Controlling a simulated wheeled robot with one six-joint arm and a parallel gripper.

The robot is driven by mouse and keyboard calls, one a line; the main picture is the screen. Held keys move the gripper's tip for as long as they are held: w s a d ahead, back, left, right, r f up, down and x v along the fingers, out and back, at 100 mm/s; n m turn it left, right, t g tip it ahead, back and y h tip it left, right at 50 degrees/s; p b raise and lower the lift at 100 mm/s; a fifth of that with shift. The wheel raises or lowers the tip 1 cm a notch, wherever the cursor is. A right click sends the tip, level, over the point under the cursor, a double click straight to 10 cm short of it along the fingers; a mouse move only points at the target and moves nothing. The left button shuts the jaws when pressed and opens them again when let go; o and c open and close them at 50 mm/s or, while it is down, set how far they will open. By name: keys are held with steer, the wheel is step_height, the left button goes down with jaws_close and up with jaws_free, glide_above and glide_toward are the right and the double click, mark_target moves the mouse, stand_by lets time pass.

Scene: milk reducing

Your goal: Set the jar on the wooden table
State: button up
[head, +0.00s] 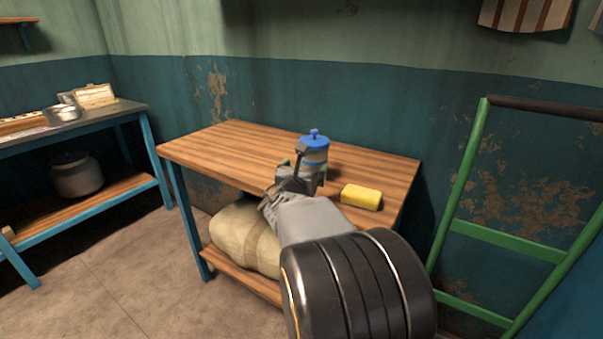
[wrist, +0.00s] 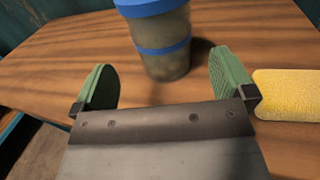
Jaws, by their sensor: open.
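The jar (head: 315,153) has a blue lid with a knob and a blue band around a greyish, see-through body. It stands upright on the wooden table (head: 215,150). In the wrist view the jar (wrist: 164,55) is just ahead of my gripper (wrist: 165,85), near the middle between the two green fingers. My gripper is open, with the fingers wide apart and a gap to the jar on each side. In the head view my gripper (head: 300,172) hides the jar's lower part.
A yellow sponge (head: 361,197) lies on the table right of the jar, close to the right finger. A sack (head: 247,238) lies on the shelf below. A green hand truck (head: 470,165) stands at right. The table's left part is clear.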

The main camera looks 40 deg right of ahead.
steer(key=shift+v, duration=1.35)
steer(key=shift+r+p, duration=0.25)
steer(key=shift+p, duration=0.1)
steer(key=s+a+r+m+g+y+p, duration=0.1)
steer(key=s+a+r+m+y+p, duration=0.2)
steer(key=a+m+y+p, duration=0.2)
steer(key=s+a+r+m+g+y+p, duration=0.2)
steer(key=s+a+r+m+y+p, duration=0.1)
steer(key=a+m+p, duration=0.7)
steer(key=s+a+r+m+g+y+p, duration=0.2)
steer(key=a+m+y+p, duration=0.5)
steer(key=a, duration=0.6)
steer(key=shift+s+r+m+y+p, duration=0.3)
steer(key=shift+s+r+m+p, duration=0.4)
steer(key=shift+s, duration=0.45)
